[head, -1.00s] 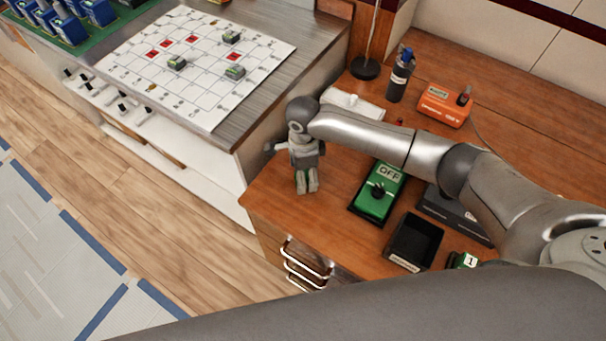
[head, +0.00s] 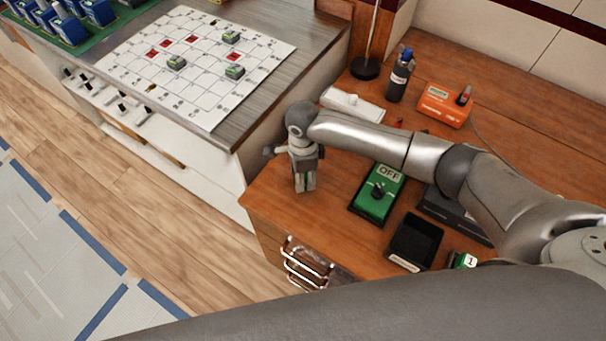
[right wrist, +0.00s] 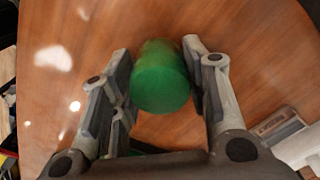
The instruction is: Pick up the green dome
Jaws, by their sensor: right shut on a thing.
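The green dome (right wrist: 160,78) shows in the right wrist view as a rounded green piece between my two fingers, over the wooden bench top. My right gripper (right wrist: 160,82) is shut on it, with a finger pad against each side. In the head view my right gripper (head: 305,187) points down near the left front edge of the bench, and its fingers hide the dome. I cannot tell whether the dome touches the bench. My left gripper is not in view.
Right of the gripper on the wooden bench (head: 278,205) are a green box marked OFF (head: 376,205) and a black tray (head: 398,263). Behind stand a dark bottle (head: 398,82), an orange box (head: 440,107) and a white block (head: 350,104). A white grid board (head: 205,105) lies left.

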